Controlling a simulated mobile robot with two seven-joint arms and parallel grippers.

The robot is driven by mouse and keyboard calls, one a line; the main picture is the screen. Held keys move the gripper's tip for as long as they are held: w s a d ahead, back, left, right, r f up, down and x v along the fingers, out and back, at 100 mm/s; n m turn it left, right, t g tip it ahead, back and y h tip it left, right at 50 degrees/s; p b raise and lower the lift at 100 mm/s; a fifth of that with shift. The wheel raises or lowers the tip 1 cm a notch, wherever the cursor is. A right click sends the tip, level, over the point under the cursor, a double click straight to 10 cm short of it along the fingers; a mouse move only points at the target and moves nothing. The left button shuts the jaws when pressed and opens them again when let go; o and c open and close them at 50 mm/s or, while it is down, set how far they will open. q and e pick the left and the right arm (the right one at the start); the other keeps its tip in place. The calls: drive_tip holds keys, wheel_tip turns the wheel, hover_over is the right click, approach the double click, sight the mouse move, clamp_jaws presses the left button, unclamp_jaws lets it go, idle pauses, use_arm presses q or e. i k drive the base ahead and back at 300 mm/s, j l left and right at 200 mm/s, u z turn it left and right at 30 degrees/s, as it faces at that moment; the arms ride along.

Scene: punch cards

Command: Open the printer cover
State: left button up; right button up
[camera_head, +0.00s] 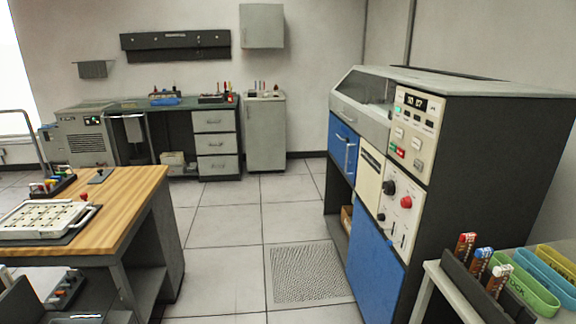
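A large cabinet machine (480,170), which looks like the printer, stands at the right with dark sides and blue and cream front panels. Its grey cover (345,112) with a dark sloped window sits at the top left of the machine and looks closed. Beside the cover is a cream control panel (413,134) with a lit display and buttons. Below are a blue panel with a handle (343,150) and a second panel with black and red knobs (399,205). Neither of my grippers is in view.
A wooden-topped workbench (135,190) with a white tray (45,220) stands at the left. A grey table (437,270) with marker holders and coloured bins is at the front right. Desk drawers (215,142) and a cabinet (266,135) line the back wall. Tiled floor between is clear, with a floor grate (308,272).

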sight(347, 99)
drive_tip(key=i, duration=2.7)
